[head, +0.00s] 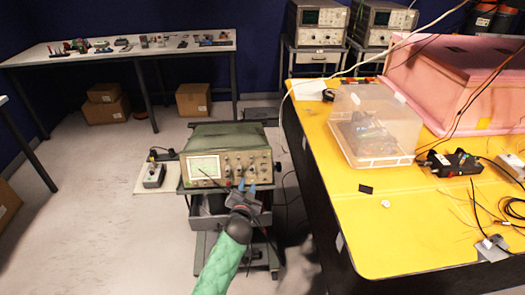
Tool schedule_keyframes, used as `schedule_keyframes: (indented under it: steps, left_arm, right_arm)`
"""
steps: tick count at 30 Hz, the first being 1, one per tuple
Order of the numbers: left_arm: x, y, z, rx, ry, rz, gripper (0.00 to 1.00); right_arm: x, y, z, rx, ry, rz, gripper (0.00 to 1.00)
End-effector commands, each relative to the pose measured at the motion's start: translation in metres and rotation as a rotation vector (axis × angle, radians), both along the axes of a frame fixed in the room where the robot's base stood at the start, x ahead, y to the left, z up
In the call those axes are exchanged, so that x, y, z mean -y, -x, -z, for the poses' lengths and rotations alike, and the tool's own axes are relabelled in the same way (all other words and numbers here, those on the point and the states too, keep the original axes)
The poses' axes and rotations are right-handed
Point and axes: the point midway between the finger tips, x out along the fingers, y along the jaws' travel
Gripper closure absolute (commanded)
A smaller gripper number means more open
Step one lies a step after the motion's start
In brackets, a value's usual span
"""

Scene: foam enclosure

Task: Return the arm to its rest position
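My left arm, in a green sleeve, reaches up from the bottom middle of the head view. Its gripper (245,190) is in front of the lower right part of the oscilloscope (205,166). Its two bluish fingertips appear a little apart, with nothing visible between them. I cannot tell whether they touch the oscilloscope's front panel. The oscilloscope has a lit screen at its left and several knobs, and stands on a dark cart (205,222). My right gripper is not in view.
A yellow table (408,220) stands at the right, bearing a clear plastic bin (375,128), a pink foam box (455,75) and loose cables. A white table (110,55) with small items stands at the back left. Grey floor (95,200) is clear at the left.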

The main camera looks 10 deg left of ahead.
Motion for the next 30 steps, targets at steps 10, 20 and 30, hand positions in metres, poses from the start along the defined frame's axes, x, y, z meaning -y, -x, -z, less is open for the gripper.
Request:
schedule_keyframes:
  steps: [10,20,30]
  left_arm:
    - [-0.009,0.003,0.033,-0.138,0.029,-0.048,0.71]
    - [-0.004,0.051,0.198,-0.619,0.228,-0.081,0.71]
    - [0.008,0.19,0.357,-1.023,0.366,-0.101,0.71]
  right_arm:
    - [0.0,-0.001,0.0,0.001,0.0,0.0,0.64]
    - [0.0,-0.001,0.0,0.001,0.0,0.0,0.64]
    - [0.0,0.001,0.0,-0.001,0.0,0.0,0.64]
